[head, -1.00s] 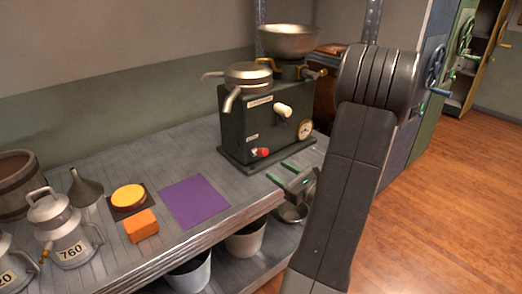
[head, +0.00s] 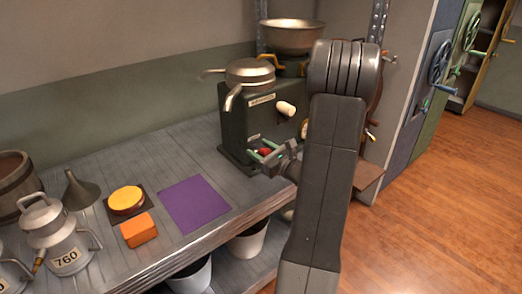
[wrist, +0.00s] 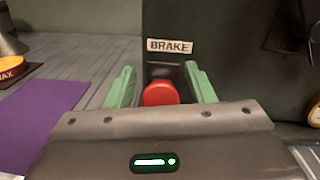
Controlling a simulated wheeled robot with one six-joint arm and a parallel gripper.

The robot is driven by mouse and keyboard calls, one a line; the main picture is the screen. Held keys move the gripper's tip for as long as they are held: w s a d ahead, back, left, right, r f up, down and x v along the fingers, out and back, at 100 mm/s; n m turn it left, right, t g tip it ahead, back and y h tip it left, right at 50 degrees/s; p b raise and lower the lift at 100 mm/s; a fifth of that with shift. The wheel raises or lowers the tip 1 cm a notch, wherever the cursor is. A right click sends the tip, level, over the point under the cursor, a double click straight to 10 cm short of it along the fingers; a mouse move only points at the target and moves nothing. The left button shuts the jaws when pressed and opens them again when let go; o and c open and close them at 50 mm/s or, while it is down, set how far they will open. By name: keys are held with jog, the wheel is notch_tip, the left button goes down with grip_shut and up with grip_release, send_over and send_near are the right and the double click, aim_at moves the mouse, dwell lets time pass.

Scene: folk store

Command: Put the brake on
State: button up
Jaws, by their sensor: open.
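The brake is a red knob (wrist: 160,93) on the front of the dark green machine (wrist: 225,55), under a white label (wrist: 170,46) reading BRAKE. In the head view the red knob (head: 264,152) is partly hidden by my gripper (head: 264,155). My gripper has green fingers and is open. In the wrist view the fingers (wrist: 162,88) stand on either side of the knob, with a gap at each side. I cannot tell how deep the knob sits between them. The machine (head: 240,120) has a white-handled crank (head: 286,108) and a metal bowl (head: 292,37) on top.
White buckets (head: 190,275) stand below.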

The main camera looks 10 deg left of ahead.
grip_shut()
jog(key=f+b, duration=0.1)
jog(key=b, duration=0.1)
jog(key=shift+d+y+b, duration=0.1)
jog(key=shift+y+b, duration=0.2)
jog(key=shift+b, duration=0.1)
jog(key=t+y+b, duration=0.1)
jog(key=b, duration=0.3)
jog(key=f+t+y+b, duration=0.1)
jog(key=y+b, duration=0.1)
jog(key=b, duration=0.2)
jog(key=shift+s+d+b, duration=0.2)
jog(key=shift+b, duration=0.1)
jog(key=shift+d+t+y+b, duration=0.1)
jog(key=shift+t+y+b, duration=0.4)
jog(key=shift+b, duration=0.45)
jog(key=shift+r, duration=0.1)
grip_release()
jog(key=shift+s, duration=0.1)
